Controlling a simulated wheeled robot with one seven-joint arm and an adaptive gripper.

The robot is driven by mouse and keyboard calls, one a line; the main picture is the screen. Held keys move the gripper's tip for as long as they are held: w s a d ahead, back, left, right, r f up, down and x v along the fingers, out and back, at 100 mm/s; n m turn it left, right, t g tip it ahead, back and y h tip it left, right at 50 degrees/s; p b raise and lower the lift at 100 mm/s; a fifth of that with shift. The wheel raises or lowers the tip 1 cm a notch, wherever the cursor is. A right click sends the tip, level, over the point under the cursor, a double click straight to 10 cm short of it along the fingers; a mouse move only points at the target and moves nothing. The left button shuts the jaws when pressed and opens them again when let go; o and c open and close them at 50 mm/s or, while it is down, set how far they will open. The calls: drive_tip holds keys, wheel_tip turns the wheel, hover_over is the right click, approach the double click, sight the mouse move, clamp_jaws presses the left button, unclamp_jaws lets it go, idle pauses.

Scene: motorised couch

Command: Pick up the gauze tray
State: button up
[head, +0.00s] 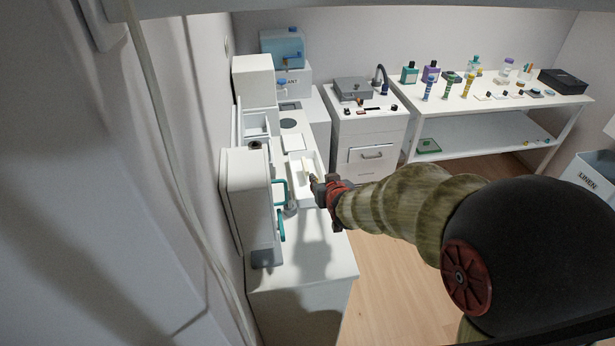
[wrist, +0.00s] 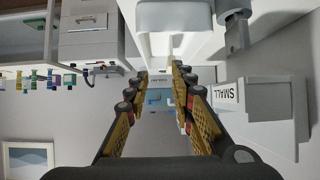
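A white open tray (head: 303,186), which looks like the gauze tray, sits on the white counter with a small pale item inside. My gripper (head: 317,186) is at its right edge in the head view, and I cannot tell whether it touches the tray. In the wrist view, my gripper (wrist: 155,75) is open, its two yellow and black fingers apart with nothing between them. A white tray-like shape (wrist: 175,15) is at the top of that view, beyond the fingertips. It may be the same tray.
A white cabinet (head: 245,195) with teal handles stands left of the tray. A drawer unit (head: 368,130) and a table of bottles (head: 560,98) stand behind. Wooden floor (head: 375,270) is open right of the counter.

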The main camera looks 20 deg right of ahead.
sight(323, 175)
drive_tip(key=shift+t+h, duration=0.4)
drive_tip(key=shift+t, duration=0.4)
drive_tip(key=w+d+f, duration=0.2)
drive_tip(key=f, duration=0.1)
drive_tip(key=w+d+f, duration=0.1)
drive_tip(key=shift+d+f, duration=0.2)
drive_tip(key=shift+f, duration=0.1)
drive_tip(key=b+x, duration=0.2)
drive_tip(key=x, duration=0.5)
drive_tip(key=shift+w+d, duration=0.2)
drive_tip(key=shift+w, duration=0.2)
drive_tip(key=shift+c, duration=1)
drive_tip(key=c, duration=0.4)
clamp_jaws()
